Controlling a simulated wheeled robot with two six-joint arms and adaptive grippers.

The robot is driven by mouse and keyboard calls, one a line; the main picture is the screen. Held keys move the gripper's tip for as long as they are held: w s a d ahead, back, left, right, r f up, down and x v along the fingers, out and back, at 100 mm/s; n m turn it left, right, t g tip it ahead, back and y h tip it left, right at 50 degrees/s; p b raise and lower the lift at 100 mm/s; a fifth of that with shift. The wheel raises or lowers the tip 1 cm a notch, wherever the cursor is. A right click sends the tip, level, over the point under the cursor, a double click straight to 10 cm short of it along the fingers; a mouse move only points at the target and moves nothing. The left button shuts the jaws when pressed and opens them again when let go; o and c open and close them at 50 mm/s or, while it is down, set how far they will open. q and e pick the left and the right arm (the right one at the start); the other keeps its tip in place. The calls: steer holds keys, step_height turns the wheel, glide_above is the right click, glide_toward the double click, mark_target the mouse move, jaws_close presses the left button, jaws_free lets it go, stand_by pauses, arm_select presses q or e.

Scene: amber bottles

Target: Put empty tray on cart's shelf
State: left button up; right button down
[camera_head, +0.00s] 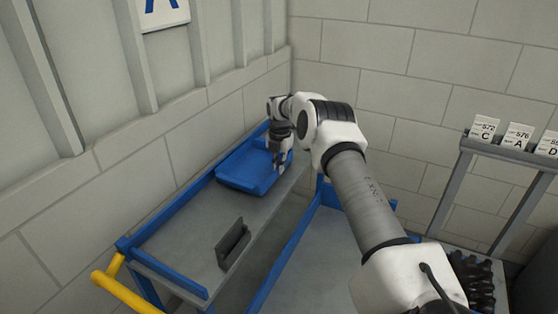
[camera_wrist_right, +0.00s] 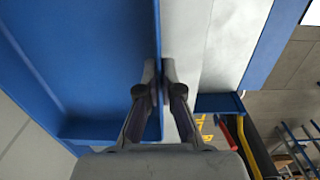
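The empty blue tray (camera_head: 240,184) rests at the far end of the grey shelf of the blue cart (camera_head: 186,236). Its inside is bare. My right gripper (camera_head: 279,165) is at the tray's right edge. In the right wrist view the two fingertips of the gripper (camera_wrist_right: 160,75) straddle the wall of the tray (camera_wrist_right: 110,60), one inside and one outside, and look closed on it. The tray's far side is partly hidden behind my right gripper in the head view. My left gripper is in neither view.
A dark upright holder (camera_head: 232,243) stands on the near part of the cart shelf. A yellow handle (camera_head: 122,291) sticks out at the cart's near end. A second grey surface with blue edges (camera_head: 318,262) lies to the right. Walls close in behind and left.

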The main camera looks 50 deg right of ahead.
steer(key=shift+f, duration=0.35)
steer(key=c, duration=1.2)
jaws_free()
steer(key=shift+c, duration=0.2)
